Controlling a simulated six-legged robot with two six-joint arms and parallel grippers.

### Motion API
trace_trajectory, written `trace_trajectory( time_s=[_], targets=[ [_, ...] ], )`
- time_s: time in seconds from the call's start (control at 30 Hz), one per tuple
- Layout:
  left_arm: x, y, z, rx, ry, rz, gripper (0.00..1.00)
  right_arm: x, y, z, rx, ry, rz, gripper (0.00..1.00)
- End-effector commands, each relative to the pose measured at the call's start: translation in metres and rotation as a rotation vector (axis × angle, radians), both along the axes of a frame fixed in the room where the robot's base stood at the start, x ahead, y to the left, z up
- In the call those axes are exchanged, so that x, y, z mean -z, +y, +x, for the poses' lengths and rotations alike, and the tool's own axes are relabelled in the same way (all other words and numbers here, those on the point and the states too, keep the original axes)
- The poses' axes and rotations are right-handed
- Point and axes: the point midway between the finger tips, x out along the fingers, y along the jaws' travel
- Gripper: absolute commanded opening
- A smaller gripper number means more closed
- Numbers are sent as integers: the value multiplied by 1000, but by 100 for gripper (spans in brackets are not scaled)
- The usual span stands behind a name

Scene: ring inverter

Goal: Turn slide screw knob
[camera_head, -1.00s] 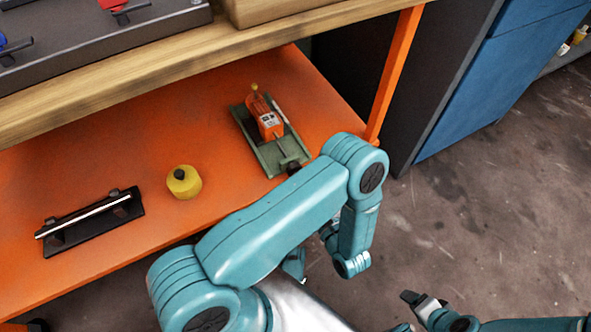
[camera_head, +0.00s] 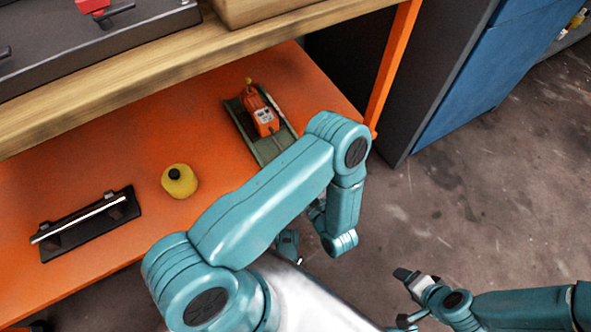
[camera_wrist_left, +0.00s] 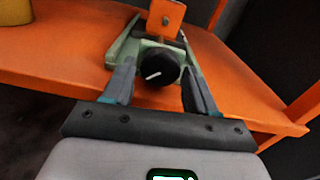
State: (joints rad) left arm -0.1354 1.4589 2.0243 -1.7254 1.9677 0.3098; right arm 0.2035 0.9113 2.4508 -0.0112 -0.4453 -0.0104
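The slide screw knob (camera_wrist_left: 157,68) is round and black with a white mark, on the near end of a green slide base (camera_wrist_left: 125,48). My left gripper (camera_wrist_left: 158,80) is open in the left wrist view, one finger on each side of the knob, with gaps showing. In the head view the green slide (camera_head: 268,146) carries an orange device (camera_head: 264,118) on the orange shelf. The knob and my left fingertips are hidden behind my left arm there. My right gripper (camera_head: 410,295) is off to the right over the floor, away from the slide; its opening is unclear.
A yellow round object (camera_head: 180,183) and a black holder with a pale rod (camera_head: 85,227) stand left on the orange shelf (camera_head: 130,150). A wooden top (camera_head: 180,70) overhangs the back. An orange post (camera_head: 396,65) stands right of the slide.

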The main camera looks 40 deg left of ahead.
Motion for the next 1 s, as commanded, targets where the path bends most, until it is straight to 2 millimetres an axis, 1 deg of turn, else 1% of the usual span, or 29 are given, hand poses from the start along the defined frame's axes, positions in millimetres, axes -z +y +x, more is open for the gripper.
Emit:
trace_trajectory(
  time_s=[0.03, 0.07, 0.1, 0.13, 0.2, 0.47, 0.7, 1.0],
  targets=[
    [0, 0, 0, 0, 0, 0, 40, 0, 0, 0, 0, 0, 0, 72],
    [0, 0, 0, 0, 0, 0, 30, 0, 0, 0, 0, 0, 0, 72],
    [0, 0, 0, -1, 0, 0, 17, 0, 0, 0, 0, 0, 0, 72],
    [0, 1, 0, -1, 1, 0, 16, 0, 0, 0, 0, 0, 0, 72],
    [0, 3, 2, -3, 1, 0, 16, 0, 0, 0, 0, 0, 0, 72],
    [1, 3, 1, -3, 45, 19, 16, 3, 0, 2, 1, -6, -1, 72],
    [1, 3, 2, -3, 184, 76, 16, 8, -1, 5, 2, -17, -3, 72],
    [0, 4, 1, -4, 389, 161, 16, 8, -1, 6, 2, -20, -4, 72]
  ],
)
